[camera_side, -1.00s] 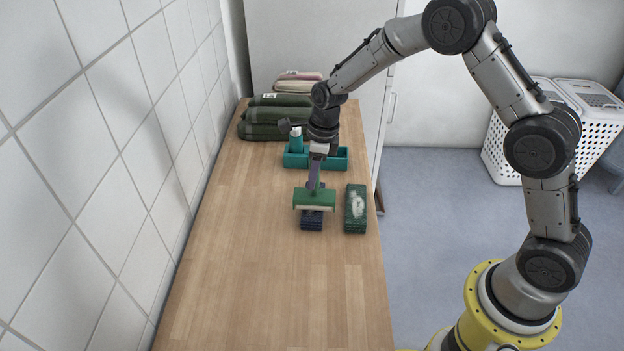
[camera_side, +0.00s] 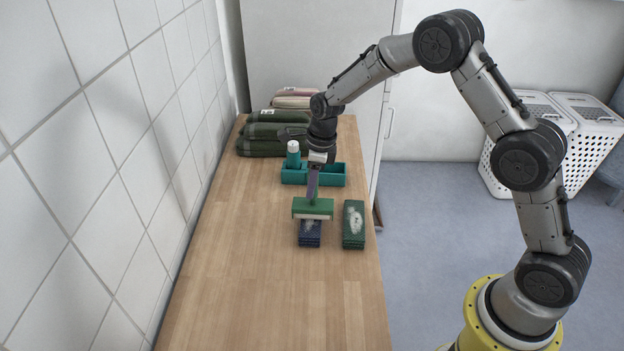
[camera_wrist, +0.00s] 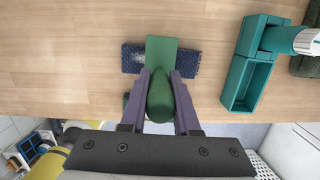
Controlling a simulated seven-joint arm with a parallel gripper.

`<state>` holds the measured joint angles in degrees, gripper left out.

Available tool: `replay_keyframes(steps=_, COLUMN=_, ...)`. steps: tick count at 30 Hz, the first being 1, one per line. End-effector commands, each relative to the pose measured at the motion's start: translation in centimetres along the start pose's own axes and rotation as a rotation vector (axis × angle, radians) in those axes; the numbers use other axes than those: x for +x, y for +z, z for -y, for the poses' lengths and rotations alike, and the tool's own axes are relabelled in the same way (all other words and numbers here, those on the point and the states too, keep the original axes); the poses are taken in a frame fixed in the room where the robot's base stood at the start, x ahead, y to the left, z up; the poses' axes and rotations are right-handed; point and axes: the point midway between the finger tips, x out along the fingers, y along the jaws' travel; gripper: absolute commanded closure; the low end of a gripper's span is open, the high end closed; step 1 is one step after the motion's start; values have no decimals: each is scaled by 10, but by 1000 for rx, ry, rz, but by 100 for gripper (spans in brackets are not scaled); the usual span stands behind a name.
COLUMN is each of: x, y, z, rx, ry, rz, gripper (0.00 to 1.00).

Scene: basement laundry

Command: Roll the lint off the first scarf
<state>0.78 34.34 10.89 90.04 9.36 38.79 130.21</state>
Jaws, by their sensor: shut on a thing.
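A folded dark blue scarf (camera_side: 309,240) lies on the wooden table, with whitish lint beside the roller head; it also shows in the wrist view (camera_wrist: 190,64). A folded green scarf (camera_side: 354,232) with a large white lint patch lies to its right. My gripper (camera_side: 313,190) is shut on the handle of a green lint roller (camera_side: 312,209). In the wrist view, the fingers of my gripper (camera_wrist: 160,100) flank the handle, and the roller head (camera_wrist: 161,48) lies across the blue scarf's middle, hiding part of it. I cannot tell whether the head touches the cloth.
A teal tray (camera_side: 332,182) stands behind the scarves, with a white-capped teal bottle (camera_side: 293,155) at its left. Folded dark green textiles (camera_side: 262,147) are piled at the back. A tiled wall (camera_side: 95,150) borders the left. The table front is clear.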

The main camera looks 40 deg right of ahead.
Motion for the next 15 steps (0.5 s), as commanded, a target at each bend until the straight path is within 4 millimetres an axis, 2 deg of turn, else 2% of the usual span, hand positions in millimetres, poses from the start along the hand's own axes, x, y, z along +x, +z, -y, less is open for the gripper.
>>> replay_keyframes(steps=15, x=0, y=0, z=-48, rx=-1, ry=1, rz=0, gripper=100)
